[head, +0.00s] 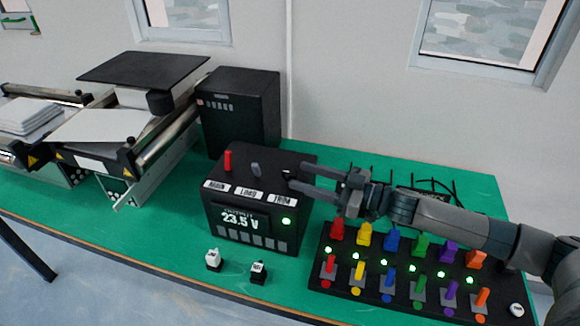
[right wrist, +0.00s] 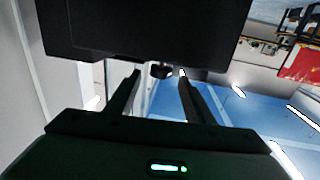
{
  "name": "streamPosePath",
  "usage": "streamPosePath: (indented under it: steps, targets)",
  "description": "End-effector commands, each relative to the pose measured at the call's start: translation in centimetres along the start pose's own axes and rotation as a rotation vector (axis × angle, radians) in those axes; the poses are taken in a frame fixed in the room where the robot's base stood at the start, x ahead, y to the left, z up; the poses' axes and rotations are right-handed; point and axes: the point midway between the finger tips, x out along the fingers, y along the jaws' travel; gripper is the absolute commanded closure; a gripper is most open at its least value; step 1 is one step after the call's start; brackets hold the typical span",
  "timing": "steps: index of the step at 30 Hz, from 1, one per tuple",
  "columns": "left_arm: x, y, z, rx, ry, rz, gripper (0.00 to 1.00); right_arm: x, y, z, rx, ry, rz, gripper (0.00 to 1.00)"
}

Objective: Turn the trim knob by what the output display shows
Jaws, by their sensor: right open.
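The output box (head: 225,205) is black and stands on the green table. Its display (head: 238,220) reads 23.5 V, with a lit green lamp at its right. On top, behind the labels MAIN, LOAD and TRIM, are a red lever (head: 227,160), a grey lever (head: 255,169) and the dark trim knob (head: 287,174). My right gripper (head: 297,176) is open, its fingertips at the trim knob. In the right wrist view, the knob (right wrist: 161,71) shows between the two fingertips; I cannot tell whether they touch it. My left gripper is not in view.
A panel (head: 372,308) with several coloured levers and green lamps lies under my right arm. Two small switches (head: 213,260) stand in front of the box. A black cabinet (head: 240,110) stands behind it, and conveyors (head: 150,150) are at left.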

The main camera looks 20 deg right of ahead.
Motion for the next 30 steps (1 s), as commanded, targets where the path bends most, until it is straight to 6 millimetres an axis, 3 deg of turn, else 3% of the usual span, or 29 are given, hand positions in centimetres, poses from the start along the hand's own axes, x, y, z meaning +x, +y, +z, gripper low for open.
streamPosePath:
  steps: [3, 9, 22, 27, 30]
  targets:
    - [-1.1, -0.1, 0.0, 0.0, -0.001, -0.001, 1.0, 2.1, -0.1, -0.4, 0.001, 0.002, -0.001, 0.52]
    - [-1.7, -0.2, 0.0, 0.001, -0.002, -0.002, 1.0, 4.1, 0.0, -0.2, 0.002, 0.0, 0.001, 0.52]
    - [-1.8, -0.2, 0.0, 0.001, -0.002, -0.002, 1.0, 4.8, 0.0, 0.1, 0.001, -0.001, 0.0, 0.52]
    - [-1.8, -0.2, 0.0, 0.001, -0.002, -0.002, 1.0, 4.8, 0.0, 0.0, 0.001, -0.001, 0.0, 0.9]
    - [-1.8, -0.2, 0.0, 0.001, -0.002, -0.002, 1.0, 4.8, 0.0, 0.0, 0.001, -0.001, 0.0, 0.93]
